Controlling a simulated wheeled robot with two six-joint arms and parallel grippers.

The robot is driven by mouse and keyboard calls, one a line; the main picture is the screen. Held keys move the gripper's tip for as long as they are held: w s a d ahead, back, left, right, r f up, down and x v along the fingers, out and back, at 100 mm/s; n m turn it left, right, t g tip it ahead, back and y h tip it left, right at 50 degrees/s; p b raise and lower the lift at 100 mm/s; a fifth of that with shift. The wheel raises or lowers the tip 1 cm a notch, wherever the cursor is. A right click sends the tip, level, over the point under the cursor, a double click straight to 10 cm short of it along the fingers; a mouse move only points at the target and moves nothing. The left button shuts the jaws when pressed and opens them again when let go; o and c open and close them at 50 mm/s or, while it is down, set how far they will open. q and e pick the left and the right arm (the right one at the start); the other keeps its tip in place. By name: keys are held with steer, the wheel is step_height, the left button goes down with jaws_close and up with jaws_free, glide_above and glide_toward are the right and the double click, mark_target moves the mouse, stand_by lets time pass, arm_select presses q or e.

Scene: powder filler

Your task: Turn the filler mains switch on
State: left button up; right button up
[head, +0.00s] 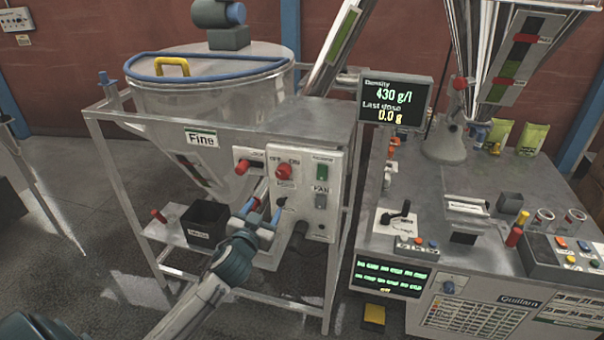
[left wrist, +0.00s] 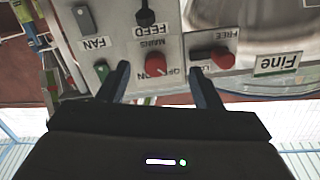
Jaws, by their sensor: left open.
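The mains switch is a red knob (head: 283,171) on the pale control panel (head: 318,228) of the filler's left-hand stand, with OFF and ON marked above it. The left wrist view shows the panel upside down, with the red knob (left wrist: 155,64) by the words MAINS and OFF. My left gripper (head: 263,211) is open and empty, in front of the panel and below the knob in the head view. In the left wrist view its two fingers lie on either side of the knob. I see no clear contact. My right gripper is not in view.
A red lock lever (head: 248,166) sits left of the knob; it also shows in the left wrist view (left wrist: 222,60). A green switch (head: 321,172), a grey fan switch (head: 320,201) and a black feed knob (head: 282,202) are close by. A black bin (head: 205,222) stands lower left.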

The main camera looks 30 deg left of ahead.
mark_target(282, 174)
arm_select(q)
steer(key=shift+t, duration=0.5)
steer(key=w+r+p, duration=0.1)
steer(key=w, duration=0.2)
steer(key=w+r+p, duration=0.1)
steer(key=w, duration=0.2)
steer(key=w+a+r+p, duration=0.1)
steer(key=w+r, duration=0.1)
steer(key=w, duration=0.1)
steer(key=shift+w, duration=0.4)
steer(key=shift+w+a+f, duration=0.1)
steer(key=shift+w, duration=0.45)
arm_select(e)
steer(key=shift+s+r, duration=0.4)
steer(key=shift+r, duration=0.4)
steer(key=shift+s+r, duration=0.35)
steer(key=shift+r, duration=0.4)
arm_select(q)
steer(key=c, duration=1)
